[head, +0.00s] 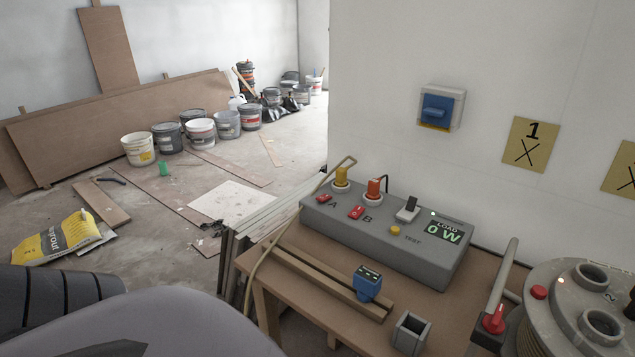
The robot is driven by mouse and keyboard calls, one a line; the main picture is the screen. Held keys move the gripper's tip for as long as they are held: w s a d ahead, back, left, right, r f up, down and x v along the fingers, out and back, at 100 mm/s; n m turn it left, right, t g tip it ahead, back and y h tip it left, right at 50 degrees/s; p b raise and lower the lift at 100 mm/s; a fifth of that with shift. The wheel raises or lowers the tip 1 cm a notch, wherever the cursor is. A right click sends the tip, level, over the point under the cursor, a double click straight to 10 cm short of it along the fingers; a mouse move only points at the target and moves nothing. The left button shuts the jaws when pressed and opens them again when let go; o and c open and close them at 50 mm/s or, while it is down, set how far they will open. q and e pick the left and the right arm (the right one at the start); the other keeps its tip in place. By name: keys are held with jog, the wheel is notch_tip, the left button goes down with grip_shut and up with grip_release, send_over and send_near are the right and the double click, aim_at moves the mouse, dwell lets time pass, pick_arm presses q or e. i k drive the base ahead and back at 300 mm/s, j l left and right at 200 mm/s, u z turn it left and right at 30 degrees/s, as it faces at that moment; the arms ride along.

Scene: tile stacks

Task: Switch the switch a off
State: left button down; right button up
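Switch A (323,199) is a small red rocker on the left part of a grey control box (400,250), beside the letter A. I cannot tell which way it is tilted. A second red rocker, switch B (356,212), sits to its right beside the letter B. A yellow plug (341,177) stands behind switch A, and an orange plug (374,190) behind switch B. The load display (444,232) reads 0 W. Neither of my grippers is in view.
The box stands on a wooden bench (310,243) against a white wall. A blue device (368,283) sits on a wooden rail, and a grey square cup (411,333) stands in front. A cable reel (570,300) is at the right. A blue wall switch (437,108) hangs above.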

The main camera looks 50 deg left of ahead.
aim_at(323, 197)
jog(key=k+j, duration=0.1)
jog(key=j, duration=1)
jog(key=k+j, duration=0.15)
jog(key=j, duration=0.4)
jog(key=i+z, duration=0.05)
